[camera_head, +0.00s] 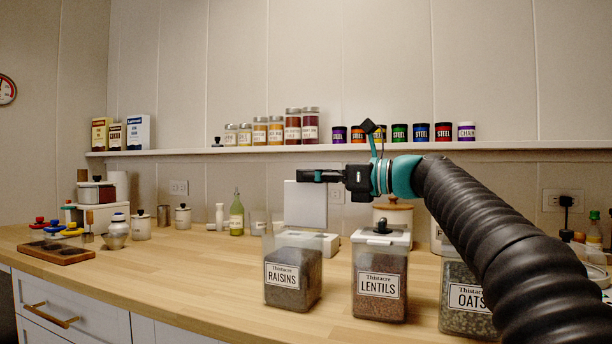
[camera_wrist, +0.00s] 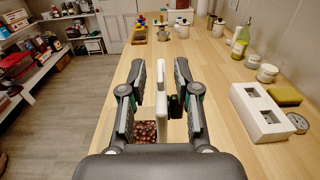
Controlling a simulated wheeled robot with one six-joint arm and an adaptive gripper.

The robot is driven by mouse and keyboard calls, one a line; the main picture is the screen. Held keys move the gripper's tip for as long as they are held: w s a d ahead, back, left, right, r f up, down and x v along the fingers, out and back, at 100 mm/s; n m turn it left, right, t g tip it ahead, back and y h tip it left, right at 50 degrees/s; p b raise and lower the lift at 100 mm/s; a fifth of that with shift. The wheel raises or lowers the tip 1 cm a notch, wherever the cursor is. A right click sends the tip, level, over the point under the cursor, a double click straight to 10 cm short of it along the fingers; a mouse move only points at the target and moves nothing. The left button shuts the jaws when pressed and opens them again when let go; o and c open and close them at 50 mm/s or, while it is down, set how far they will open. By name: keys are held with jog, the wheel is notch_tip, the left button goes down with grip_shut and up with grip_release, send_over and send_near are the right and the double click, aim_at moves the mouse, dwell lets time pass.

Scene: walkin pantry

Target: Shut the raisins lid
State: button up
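The raisins container (camera_head: 293,282) is a clear box with dark contents and a RAISINS label, standing on the wooden counter. Its white lid (camera_head: 305,208) stands upright at the container's right side, raised open. My gripper (camera_head: 312,176) points left at the height of the lid's top edge. In the wrist view my gripper (camera_wrist: 160,70) has its fingers apart. The lid (camera_wrist: 162,95) shows nearly edge-on between them, with a dark knob on its right face. Gaps show beside the lid, so I see no grip on it. Raisins (camera_wrist: 145,132) show below the left finger.
The lentils container (camera_head: 381,285) stands right of the raisins with its lid on, and the oats container (camera_head: 465,300) is farther right, partly behind my arm. A white block (camera_wrist: 258,112) lies behind on the counter.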

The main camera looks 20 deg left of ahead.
jog(key=shift+w+a, duration=0.15)
jog(key=shift+a, duration=0.75)
grip_shut()
